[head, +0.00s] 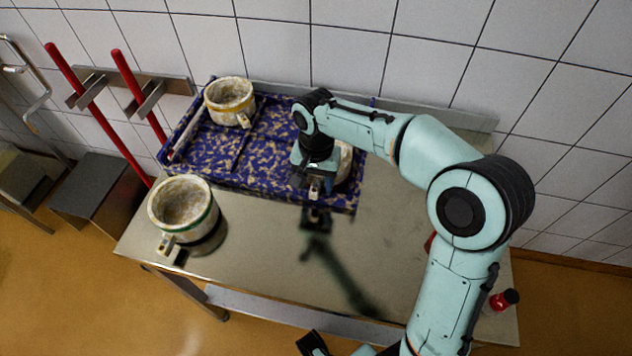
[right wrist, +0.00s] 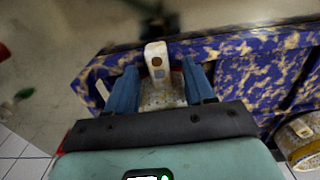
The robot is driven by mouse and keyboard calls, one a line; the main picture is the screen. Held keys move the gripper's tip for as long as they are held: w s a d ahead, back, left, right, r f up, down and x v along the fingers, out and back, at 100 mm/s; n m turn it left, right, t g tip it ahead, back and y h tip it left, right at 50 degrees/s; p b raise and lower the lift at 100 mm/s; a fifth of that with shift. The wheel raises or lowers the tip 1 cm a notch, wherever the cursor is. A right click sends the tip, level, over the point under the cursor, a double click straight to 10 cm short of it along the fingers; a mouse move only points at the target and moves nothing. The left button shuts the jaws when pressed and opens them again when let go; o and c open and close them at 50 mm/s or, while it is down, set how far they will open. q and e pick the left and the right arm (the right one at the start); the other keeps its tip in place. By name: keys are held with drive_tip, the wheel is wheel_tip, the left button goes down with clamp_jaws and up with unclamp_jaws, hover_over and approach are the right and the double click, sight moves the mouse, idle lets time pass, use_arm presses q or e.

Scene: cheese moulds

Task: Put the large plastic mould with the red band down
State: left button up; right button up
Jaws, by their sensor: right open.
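A pale, mottled mould (head: 343,165) stands at the right end of the blue speckled tray, largely hidden by my right gripper (head: 316,187). The fingers are apart, with a gap visible on either side of the handle. A dark and teal part of mine shows at the bottom edge of the head view; I cannot tell the left gripper's state from it.
The blue speckled tray (head: 262,182) lies on a steel table (head: 270,255) against a tiled wall. A yellow-banded mould (head: 230,103) stands at its back left. A green-banded mould (head: 183,206) stands on the table's front left. A red-capped item (head: 504,299) is at the right edge.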

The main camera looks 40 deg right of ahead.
wheel_tip(320, 180, up, 11)
drive_tip(key=p, duration=0.2)
drive_tip(key=shift+a+f, duration=0.1)
drive_tip(key=shift+f, duration=0.05)
idle(0.5)
